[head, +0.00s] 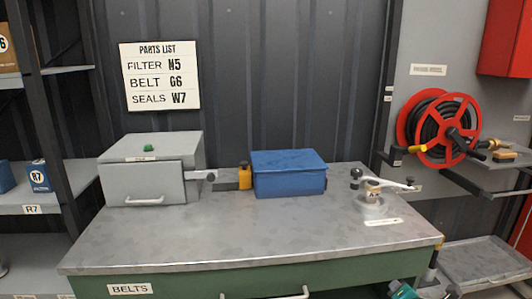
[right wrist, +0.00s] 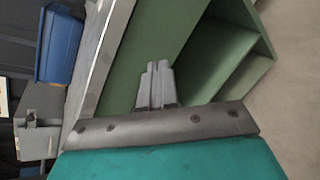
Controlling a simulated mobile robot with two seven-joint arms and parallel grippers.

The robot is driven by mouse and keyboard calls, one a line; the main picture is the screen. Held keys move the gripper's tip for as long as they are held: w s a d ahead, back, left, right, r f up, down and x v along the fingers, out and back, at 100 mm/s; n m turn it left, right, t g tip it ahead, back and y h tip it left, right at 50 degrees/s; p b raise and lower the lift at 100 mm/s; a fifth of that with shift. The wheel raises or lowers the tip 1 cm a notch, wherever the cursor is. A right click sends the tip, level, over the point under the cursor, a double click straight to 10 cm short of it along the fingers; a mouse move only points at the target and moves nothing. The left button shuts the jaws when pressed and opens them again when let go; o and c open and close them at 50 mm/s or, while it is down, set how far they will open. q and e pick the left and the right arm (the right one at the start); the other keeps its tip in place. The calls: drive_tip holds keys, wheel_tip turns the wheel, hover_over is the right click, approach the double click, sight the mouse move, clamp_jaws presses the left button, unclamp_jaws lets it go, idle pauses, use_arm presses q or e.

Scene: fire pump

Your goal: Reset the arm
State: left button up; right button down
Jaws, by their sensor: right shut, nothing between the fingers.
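My right gripper (head: 403,290) shows only in part at the bottom edge of the head view, low in front of the bench's right end. In the right wrist view its fingers (right wrist: 158,66) are together with nothing between them, in front of the green bench front. My left gripper is in neither view. On the bench top (head: 250,230), a round metal fixture (head: 372,204) with a pale lever and dark knobs stands at the right.
A grey box (head: 150,170) with a green button and a blue bin (head: 289,174) stand on the bench; the blue bin also shows in the right wrist view (right wrist: 58,45). A red hose reel (head: 438,128) is at the right. Shelves (head: 45,200) stand at the left. The bench's front middle is clear.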

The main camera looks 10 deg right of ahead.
drive_tip(key=s+a+f+m+g+y, duration=0.1)
drive_tip(key=s+a+f+m+y, duration=0.1)
drive_tip(key=s+a+m, duration=0.8)
drive_tip(key=s+a+f+m+g+y, duration=0.1)
drive_tip(key=s+a+f+m+y, duration=0.2)
drive_tip(key=s+a+m, duration=0.8)
drive_tip(key=a+f, duration=0.1)
drive_tip(key=a, duration=0.2)
drive_tip(key=shift+s+f+m, duration=0.15)
drive_tip(key=shift+f+m, duration=0.1)
drive_tip(key=shift+m, duration=0.05)
